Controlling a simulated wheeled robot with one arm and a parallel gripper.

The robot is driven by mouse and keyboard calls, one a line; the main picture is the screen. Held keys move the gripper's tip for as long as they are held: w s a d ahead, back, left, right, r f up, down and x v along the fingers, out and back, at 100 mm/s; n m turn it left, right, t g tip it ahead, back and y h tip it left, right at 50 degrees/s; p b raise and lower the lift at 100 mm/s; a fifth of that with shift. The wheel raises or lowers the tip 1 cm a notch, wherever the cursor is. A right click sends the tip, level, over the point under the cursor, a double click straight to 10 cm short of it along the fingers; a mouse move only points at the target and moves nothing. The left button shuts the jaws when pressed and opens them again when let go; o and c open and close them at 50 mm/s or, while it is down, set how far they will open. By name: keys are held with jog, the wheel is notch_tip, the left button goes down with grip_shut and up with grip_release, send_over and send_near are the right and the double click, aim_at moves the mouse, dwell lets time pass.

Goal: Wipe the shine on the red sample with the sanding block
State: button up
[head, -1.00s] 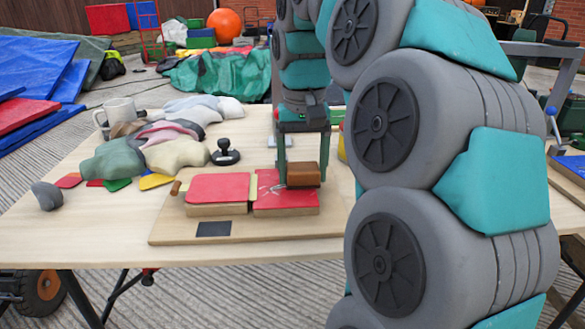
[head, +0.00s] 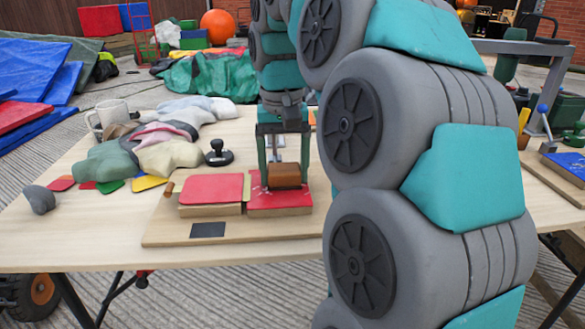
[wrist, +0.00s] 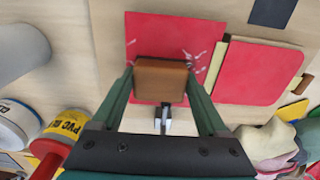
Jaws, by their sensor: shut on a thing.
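The brown sanding block (head: 284,176) is held between the two green fingers of my gripper (head: 283,169); the wrist view also shows the block (wrist: 160,82) between them. The block is over the red sample (head: 280,203), the right one of two red panels on the wooden board, and appears to touch it. White streaks show on the sample (wrist: 143,30) on both sides of the block in the wrist view. The block hides part of the sample's surface.
A second red panel (head: 210,188) lies just left of the sample. A dark rectangle (head: 208,230) is on the board's front. A yellow PVC pot (wrist: 68,124) shows in the wrist view.

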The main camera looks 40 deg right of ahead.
aim_at(259, 183)
jog(key=shift+w+a, duration=0.65)
jog(key=shift+a, duration=0.35)
jog(key=shift+w+a, duration=0.6)
jog(key=shift+a, duration=0.35)
jog(key=shift+w+a+r, duration=0.1)
jog(key=shift+w, duration=0.1)
jog(key=shift+w+d+r, duration=0.1)
jog(key=shift+d, duration=0.15)
jog(key=shift+w+a+r+p, duration=0.2)
jog(key=shift+a+r+p, duration=0.35)
jog(key=shift+r, duration=0.25)
jog(key=shift+w+a+r+p, duration=0.15)
jog(key=shift+a+r+p, duration=0.25)
jog(key=shift+r+p, duration=0.25)
jog(key=shift+s+d+r+p, duration=0.1)
jog(key=shift+r+p, duration=0.2)
jog(key=shift+r, duration=0.4)
jog(key=shift+s+d+r+p, duration=0.1)
jog(key=shift+r+p, duration=0.2)
jog(key=shift+r, duration=0.35)
jog(key=shift+s+d, duration=0.1)
jog(key=shift+r, duration=0.15)
